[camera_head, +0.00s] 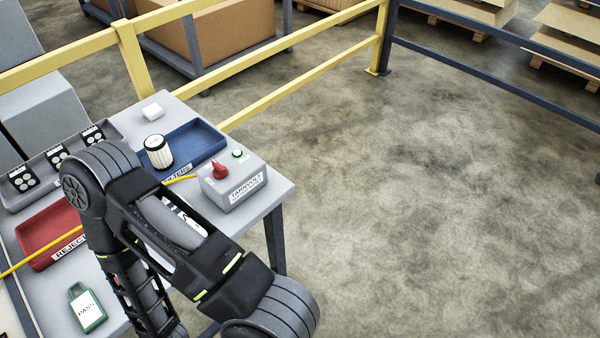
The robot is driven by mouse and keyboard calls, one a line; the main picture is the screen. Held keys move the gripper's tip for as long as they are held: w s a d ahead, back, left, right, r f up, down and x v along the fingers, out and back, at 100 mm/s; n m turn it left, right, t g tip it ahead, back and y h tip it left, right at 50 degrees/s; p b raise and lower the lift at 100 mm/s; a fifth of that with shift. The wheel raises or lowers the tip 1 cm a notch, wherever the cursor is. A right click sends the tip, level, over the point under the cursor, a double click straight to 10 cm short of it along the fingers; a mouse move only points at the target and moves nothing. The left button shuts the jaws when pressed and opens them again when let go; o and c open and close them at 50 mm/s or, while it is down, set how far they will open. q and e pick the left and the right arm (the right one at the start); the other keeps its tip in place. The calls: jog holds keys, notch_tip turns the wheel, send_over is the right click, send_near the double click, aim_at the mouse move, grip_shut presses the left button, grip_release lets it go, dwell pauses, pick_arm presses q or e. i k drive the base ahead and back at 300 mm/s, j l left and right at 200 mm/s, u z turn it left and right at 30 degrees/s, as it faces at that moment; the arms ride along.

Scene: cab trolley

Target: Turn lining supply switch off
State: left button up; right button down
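A grey control box (232,183) stands at the right corner of the grey table. A red rotary knob (220,170) sits on its top. A small green button or lamp (239,154) is beside the knob. The box's front label is too small to read surely. The arm hides part of the table. No gripper fingers show, and I cannot tell which arm it is.
A blue tray (212,139) with a white filter (158,152) lies behind the box. A red reject tray (36,238), a green PASS tag (87,308) and a white block (153,111) are also on the table. Yellow rails (300,79) stand behind; the floor at right is clear.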

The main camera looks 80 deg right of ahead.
aim_at(220, 171)
jog(key=z, duration=2.05)
jog(key=l, duration=0.75)
jog(key=i+l+z, duration=0.15)
jog(key=l, duration=0.6)
